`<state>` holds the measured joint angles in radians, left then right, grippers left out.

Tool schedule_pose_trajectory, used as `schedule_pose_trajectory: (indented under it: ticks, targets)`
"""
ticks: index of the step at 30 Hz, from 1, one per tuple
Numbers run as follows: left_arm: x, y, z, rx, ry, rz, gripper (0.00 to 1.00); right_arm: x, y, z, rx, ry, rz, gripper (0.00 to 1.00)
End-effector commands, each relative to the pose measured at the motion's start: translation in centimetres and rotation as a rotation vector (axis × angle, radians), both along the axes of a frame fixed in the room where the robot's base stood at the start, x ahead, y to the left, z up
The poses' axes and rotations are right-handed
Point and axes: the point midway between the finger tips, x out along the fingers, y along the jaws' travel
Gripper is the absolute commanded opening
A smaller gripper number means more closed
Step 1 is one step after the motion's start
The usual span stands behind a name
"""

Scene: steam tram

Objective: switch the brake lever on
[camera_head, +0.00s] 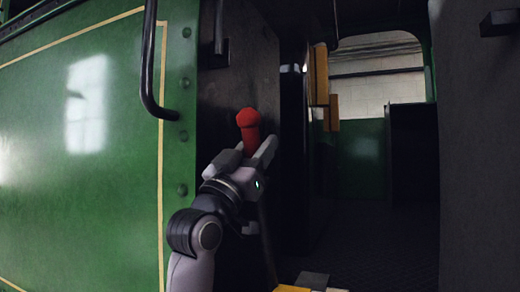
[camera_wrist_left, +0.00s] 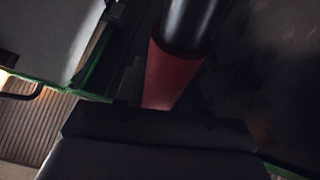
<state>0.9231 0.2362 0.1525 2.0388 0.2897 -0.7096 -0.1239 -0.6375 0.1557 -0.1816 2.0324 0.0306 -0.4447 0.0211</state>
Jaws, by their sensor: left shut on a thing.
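The brake lever shows as a red handle (camera_head: 249,128) with a rounded knob, standing roughly upright in front of the dark wall of the cab. My left gripper (camera_head: 258,152) is shut on the lever below the knob, its fingers on either side of the handle. In the left wrist view the red handle (camera_wrist_left: 168,78) runs up from the gripper's edge, with a dark cylindrical part above it. The lever's lower end and base are hidden behind my gripper. My right gripper is not in view.
A green side panel (camera_head: 80,130) with a cream line fills the left. A black handrail (camera_head: 150,70) hangs close to the left of the lever. The dark doorway to the right is open, with dark floor (camera_head: 365,235). A dark wall (camera_head: 478,150) bounds the far right.

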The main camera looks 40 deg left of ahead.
Motion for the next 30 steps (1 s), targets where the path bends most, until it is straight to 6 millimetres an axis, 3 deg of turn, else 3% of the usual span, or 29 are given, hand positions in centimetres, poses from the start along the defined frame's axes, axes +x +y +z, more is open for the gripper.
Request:
schedule_pose_trajectory:
  ticks: [1,3,14,30]
  targets:
    - [0.0,-0.5,-0.6,0.006,0.008,-0.009,0.40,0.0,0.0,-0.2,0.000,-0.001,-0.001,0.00]
    - [0.0,-0.5,-0.7,0.006,0.009,-0.010,0.58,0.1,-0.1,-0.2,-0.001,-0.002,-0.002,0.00]
    - [-0.3,-0.3,-0.8,0.003,0.007,-0.004,0.58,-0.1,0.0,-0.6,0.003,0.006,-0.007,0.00]
    - [-5.2,-0.4,-4.9,0.004,0.008,-0.007,0.58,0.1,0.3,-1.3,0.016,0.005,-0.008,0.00]
